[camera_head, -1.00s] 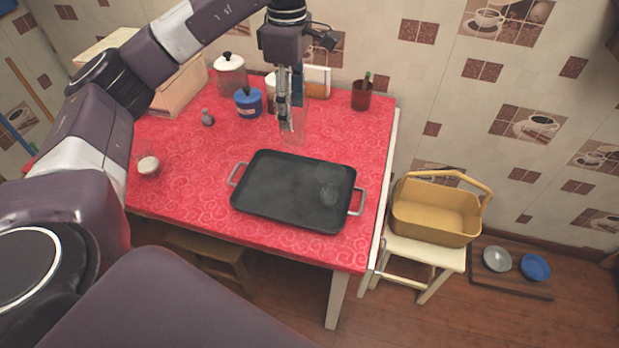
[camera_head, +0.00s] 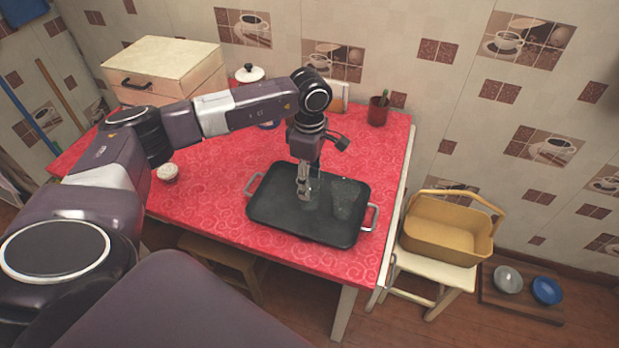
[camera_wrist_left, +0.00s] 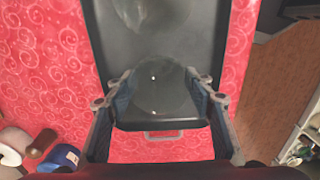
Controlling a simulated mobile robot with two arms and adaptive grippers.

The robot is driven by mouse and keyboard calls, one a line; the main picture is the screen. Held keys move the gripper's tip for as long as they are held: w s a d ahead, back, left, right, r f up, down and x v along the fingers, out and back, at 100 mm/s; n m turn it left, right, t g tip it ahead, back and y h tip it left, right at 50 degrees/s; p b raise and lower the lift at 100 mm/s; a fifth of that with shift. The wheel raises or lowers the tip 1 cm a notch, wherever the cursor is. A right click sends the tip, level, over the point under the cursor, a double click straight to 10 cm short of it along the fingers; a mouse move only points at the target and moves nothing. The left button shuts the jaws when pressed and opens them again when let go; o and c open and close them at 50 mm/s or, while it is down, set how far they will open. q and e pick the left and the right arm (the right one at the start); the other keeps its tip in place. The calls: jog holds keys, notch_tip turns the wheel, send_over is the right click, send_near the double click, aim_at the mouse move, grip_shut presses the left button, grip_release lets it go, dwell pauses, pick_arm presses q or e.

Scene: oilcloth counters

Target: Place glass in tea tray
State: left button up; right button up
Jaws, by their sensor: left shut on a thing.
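The black tea tray (camera_head: 275,215) with two grey handles lies on the red cloth; it also shows in the left wrist view (camera_wrist_left: 108,40). My left gripper (camera_head: 303,190) is over the middle of the tray, pointing down, shut on a clear glass (camera_head: 314,196). In the left wrist view the held glass (camera_wrist_left: 160,95) is between the fingers of the left gripper (camera_wrist_left: 163,82). I cannot tell whether its base touches the tray. A second clear glass (camera_head: 347,197) stands on the tray's right part; it shows at the top of the wrist view (camera_wrist_left: 140,12). My right gripper is out of view.
A dark red cup (camera_head: 378,110) and a white lidded pot (camera_head: 250,73) stand at the table's back. A small white-topped jar (camera_head: 168,172) is at the left. A yellow basket (camera_head: 448,228) sits on a stool at the right.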

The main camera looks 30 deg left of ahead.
pick_arm(q)
jog(key=shift+f, duration=0.15)
jog(key=o, duration=1.4)
jog(key=shift+c, duration=0.2)
jog(key=o, duration=0.4)
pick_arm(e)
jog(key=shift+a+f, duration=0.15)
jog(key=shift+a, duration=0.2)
pick_arm(q)
jog(key=shift+r, duration=0.25)
notch_tip(320, 180, up, 12)
jog(key=shift+f+b, duration=0.1)
jog(key=shift+b, duration=0.7)
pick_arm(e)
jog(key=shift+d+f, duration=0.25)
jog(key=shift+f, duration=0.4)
